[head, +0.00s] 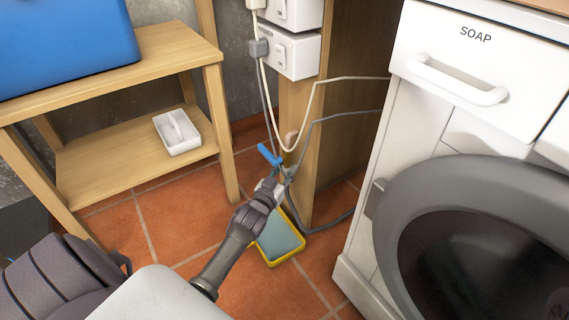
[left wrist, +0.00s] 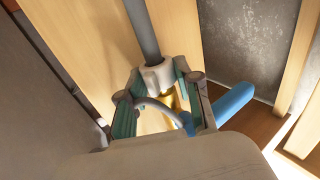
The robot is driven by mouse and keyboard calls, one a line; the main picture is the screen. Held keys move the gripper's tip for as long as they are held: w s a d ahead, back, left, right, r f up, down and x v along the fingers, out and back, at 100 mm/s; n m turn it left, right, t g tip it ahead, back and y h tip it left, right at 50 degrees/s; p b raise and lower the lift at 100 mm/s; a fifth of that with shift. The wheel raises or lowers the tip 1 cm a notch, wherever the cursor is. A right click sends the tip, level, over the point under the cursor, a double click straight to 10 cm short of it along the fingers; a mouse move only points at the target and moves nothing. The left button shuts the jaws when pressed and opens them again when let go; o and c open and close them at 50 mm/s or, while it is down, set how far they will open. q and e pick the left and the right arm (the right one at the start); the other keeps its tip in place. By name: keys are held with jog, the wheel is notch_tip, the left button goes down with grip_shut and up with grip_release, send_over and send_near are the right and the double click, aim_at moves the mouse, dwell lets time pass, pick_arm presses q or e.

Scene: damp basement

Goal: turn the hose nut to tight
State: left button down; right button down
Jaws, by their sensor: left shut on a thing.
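The hose nut (left wrist: 156,78) is a pale grey collar in the left wrist view, with the grey hose (left wrist: 143,28) running out of it. My left gripper (left wrist: 152,88) is shut on the nut, with its teal-padded fingers on either side. Brass (left wrist: 168,103) of the tap shows behind the fingers. The tap's blue lever (left wrist: 235,103) sticks out to the right; it also shows in the head view (head: 268,154). There my left gripper (head: 278,178) reaches the tap beside the wooden panel and mostly hides the nut. My right gripper is out of view.
A yellow-rimmed tray (head: 269,262) lies on the tiled floor below the tap. A wooden table (head: 180,45) with a low shelf, holding a white caddy (head: 177,130), stands left. The washing machine (head: 365,235), its round door open, stands right. Cables and hose hang along the wooden panel (head: 325,150).

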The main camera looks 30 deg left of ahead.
pick_arm(q)
jog(key=shift+d+n+g+y, duration=0.15)
jog(key=shift+n+g+y, duration=0.35)
jog(key=shift+n+y, duration=1.1)
jog(key=shift+y, duration=0.5)
jog(key=c, duration=0.8)
grip_release()
jog(key=shift+m+h, duration=0.5)
